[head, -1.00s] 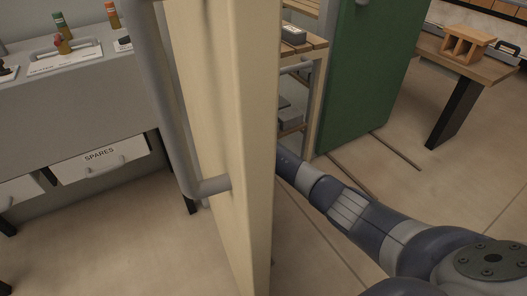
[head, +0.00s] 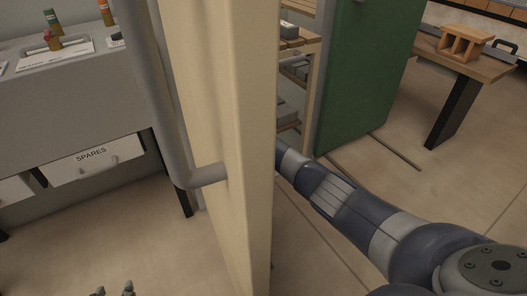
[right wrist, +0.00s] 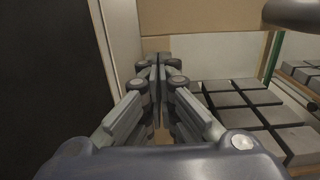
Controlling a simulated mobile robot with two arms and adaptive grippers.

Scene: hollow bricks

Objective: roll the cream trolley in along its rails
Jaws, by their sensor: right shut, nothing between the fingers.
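The cream trolley (head: 237,130) stands upright as a tall panel in the middle of the head view, close to me. A grey bar handle (head: 207,177) runs down its left face and bends back into it. My left gripper (head: 114,291) shows only as two separated fingertips at the bottom edge, low and left of the trolley, touching nothing visible. My right arm goes behind the panel's right edge, which hides its gripper in the head view. In the right wrist view my right gripper (right wrist: 157,72) is shut and empty, in front of a tan surface. Floor rails (head: 325,240) run right of the trolley.
A green trolley (head: 368,80) stands behind at right, with slatted shelves beside it. Grey blocks (right wrist: 237,98) lie right of my right gripper. A grey counter (head: 75,105) with a SPARES drawer (head: 92,158) is at left. A wooden table (head: 470,62) holds a hollow brick (head: 465,42).

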